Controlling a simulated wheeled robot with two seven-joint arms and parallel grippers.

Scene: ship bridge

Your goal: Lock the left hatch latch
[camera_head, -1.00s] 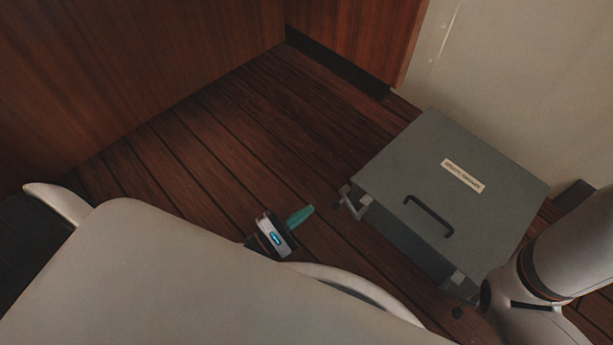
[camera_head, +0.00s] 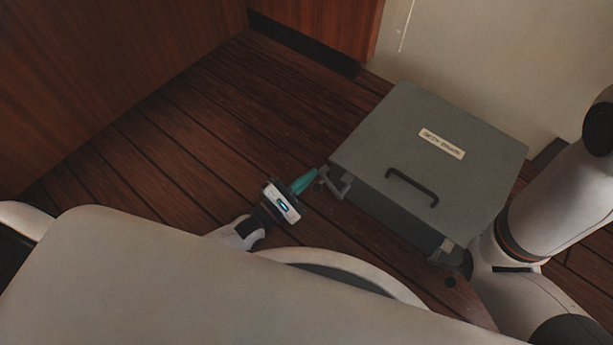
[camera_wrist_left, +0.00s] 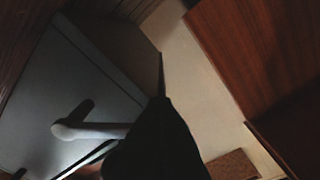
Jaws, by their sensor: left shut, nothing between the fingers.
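The grey hatch (camera_head: 400,130) is a low box with a label and a black handle on its lid. Its left latch (camera_head: 338,183) is a small metal piece at the lid's left corner. My left gripper (camera_head: 305,180), with teal fingers, is shut and empty, its tips just left of this latch. I cannot tell whether they touch. In the left wrist view a pale latch lever (camera_wrist_left: 88,131) stands out from the hatch (camera_wrist_left: 75,80), beside my dark gripper fingers (camera_wrist_left: 155,145). My right gripper is out of view.
The right latch (camera_head: 446,252) is at the lid's front corner, near my right arm. Wooden panels (camera_head: 120,80) rise at the upper left and a pale wall (camera_head: 470,60) stands behind the hatch. The plank floor (camera_head: 200,150) left of the hatch is clear.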

